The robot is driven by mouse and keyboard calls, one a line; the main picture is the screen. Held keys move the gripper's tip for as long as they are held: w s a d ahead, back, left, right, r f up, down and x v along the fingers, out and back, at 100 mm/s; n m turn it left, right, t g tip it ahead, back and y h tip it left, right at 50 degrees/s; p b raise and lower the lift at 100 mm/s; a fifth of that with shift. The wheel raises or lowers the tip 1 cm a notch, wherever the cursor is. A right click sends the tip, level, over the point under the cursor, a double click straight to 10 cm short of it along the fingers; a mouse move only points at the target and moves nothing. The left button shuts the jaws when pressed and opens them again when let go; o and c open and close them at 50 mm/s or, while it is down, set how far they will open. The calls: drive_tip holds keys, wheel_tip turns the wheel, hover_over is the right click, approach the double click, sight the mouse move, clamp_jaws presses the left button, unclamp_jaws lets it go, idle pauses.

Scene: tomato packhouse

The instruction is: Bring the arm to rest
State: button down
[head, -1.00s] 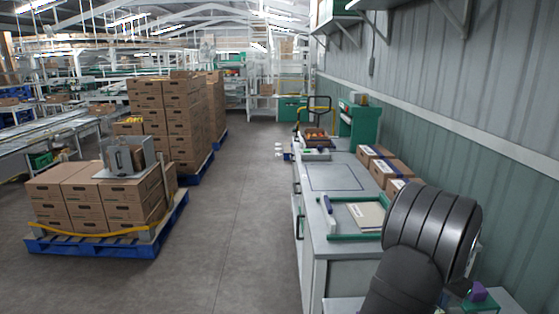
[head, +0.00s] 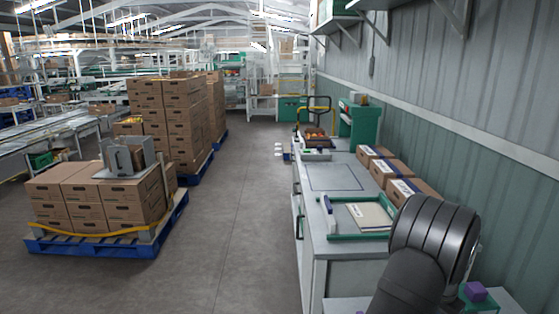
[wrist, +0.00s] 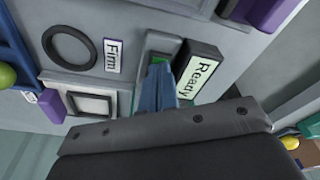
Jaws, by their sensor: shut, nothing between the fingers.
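In the head view my arm fills the lower right, beside the bench (head: 330,242), and its gripper end is out of sight there. In the wrist view my gripper (wrist: 157,85) is shut and empty. Its narrow blue-grey fingers reach in front of a small green-and-grey fixture, between a "Firm" label (wrist: 112,55) and a "Ready" sign (wrist: 197,72). I cannot tell whether the fingertips touch the surface.
The wrist view also shows a black ring (wrist: 69,28), a square frame (wrist: 90,104) and a purple block (wrist: 51,104). In the head view, cartons (head: 412,190) line the wall side of the bench, and a green-edged tray (head: 360,236) lies nearer. The aisle (head: 235,220) is clear.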

drive_tip(key=shift+r, duration=0.1)
wheel_tip(320, 180, up, 6)
drive_tip(key=shift+r, duration=0.1)
wheel_tip(320, 180, down, 6)
drive_tip(key=shift+f, duration=0.2)
drive_tip(key=s+r+m+t, duration=0.1)
drive_tip(key=s+r+m, duration=0.2)
drive_tip(key=r, duration=1.1)
drive_tip(key=s+r+m+t+y, duration=0.1)
drive_tip(key=s+r+m+t, duration=0.1)
drive_tip(key=s+r, duration=0.6)
wheel_tip(320, 180, up, 7)
drive_tip(key=shift+s+d+f+m, duration=0.15)
drive_tip(key=shift+f+m, duration=0.05)
drive_tip(key=shift+m, duration=0.3)
